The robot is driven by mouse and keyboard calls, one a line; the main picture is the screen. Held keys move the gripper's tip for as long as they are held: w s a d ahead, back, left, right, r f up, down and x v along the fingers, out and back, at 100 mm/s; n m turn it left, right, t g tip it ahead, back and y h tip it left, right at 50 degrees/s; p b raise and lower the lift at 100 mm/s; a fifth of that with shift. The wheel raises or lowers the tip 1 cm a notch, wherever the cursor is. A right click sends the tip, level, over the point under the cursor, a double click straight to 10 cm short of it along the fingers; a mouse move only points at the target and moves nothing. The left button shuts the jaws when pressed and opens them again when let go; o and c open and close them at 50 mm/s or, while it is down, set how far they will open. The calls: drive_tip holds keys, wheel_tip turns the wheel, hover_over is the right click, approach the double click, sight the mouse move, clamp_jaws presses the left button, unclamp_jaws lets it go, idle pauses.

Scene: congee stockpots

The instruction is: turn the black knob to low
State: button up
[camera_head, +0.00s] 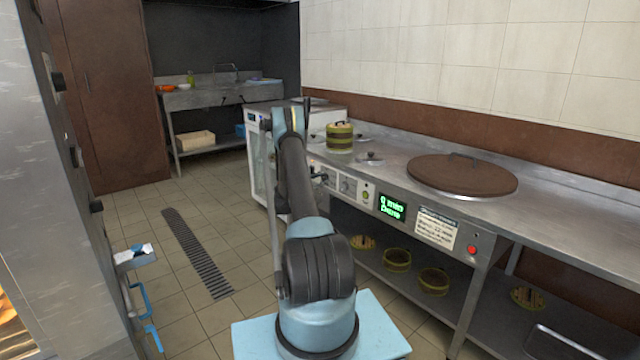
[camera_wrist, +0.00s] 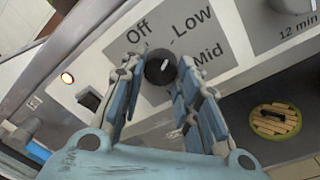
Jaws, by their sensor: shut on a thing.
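The black knob (camera_wrist: 161,68) sits on the pale control panel in the wrist view, with a small slanted white mark on its face. In the head view my arm hides the fingers.
The steel counter (camera_head: 400,180) bears a brown round lid (camera_head: 462,176) and a green-banded steamer (camera_head: 339,138). A green display (camera_head: 392,207) and a red button (camera_head: 472,249) are on its front. Steamers stand on the shelf below. The tiled aisle floor is clear left of my arm.

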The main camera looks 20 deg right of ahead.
drive_tip(key=o, duration=1.1)
drive_tip(key=shift+c, duration=0.2)
drive_tip(key=v, duration=1.2)
drive_tip(key=shift+d, duration=0.1)
